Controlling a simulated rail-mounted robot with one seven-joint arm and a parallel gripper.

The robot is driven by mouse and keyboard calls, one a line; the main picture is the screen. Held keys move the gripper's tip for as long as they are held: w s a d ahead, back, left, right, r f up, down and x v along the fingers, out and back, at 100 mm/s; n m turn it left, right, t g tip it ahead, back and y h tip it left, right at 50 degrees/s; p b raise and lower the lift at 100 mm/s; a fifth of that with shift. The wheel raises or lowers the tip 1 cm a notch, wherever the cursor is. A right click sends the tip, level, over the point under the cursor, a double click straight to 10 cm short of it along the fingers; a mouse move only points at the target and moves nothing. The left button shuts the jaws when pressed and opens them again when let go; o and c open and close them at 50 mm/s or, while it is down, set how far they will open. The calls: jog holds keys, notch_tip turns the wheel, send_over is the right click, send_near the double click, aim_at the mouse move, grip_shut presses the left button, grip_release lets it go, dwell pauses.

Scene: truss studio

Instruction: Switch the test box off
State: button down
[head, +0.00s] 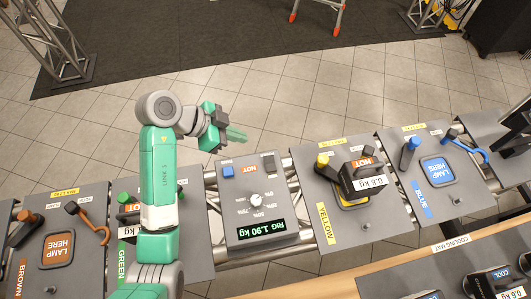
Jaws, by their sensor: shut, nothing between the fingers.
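The test box (238,188) is a grey panel in the middle of the row. It has a blue square button (228,171), a dark switch-like part (269,164), a white dial (256,200) with percent marks and a lit display (262,234) reading "RIG 1.90 kg" in green. The dial's exact setting and the dark part's position are too small to tell. My gripper (238,134) is shut and empty. In the picture it appears above the box's far edge, apart from the box, with its green fingers pointing right.
Left of the box is a GREEN-labelled panel (192,215), partly behind my arm. To the right are a YELLOW panel (385,205) bearing a 0.8 kg lamp (368,176) and a BLUE panel (411,170). A cooling mat (388,285) with dark units lies at lower right. Tiled floor lies beyond.

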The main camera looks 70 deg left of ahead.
jog(key=shift+d+r, duration=0.1)
jog(key=shift+r, duration=0.1)
jog(key=shift+d+r+p, duration=0.3)
jog(key=shift+d+p, duration=0.3)
jog(key=shift+p, duration=0.05)
jog(key=s+d+r+p, duration=0.1)
jog(key=s+r+p, duration=0.6)
jog(key=r, duration=0.3)
jog(key=shift+s+d+r, duration=0.2)
jog(key=shift+d+r, duration=0.05)
jog(key=shift+r, duration=0.15)
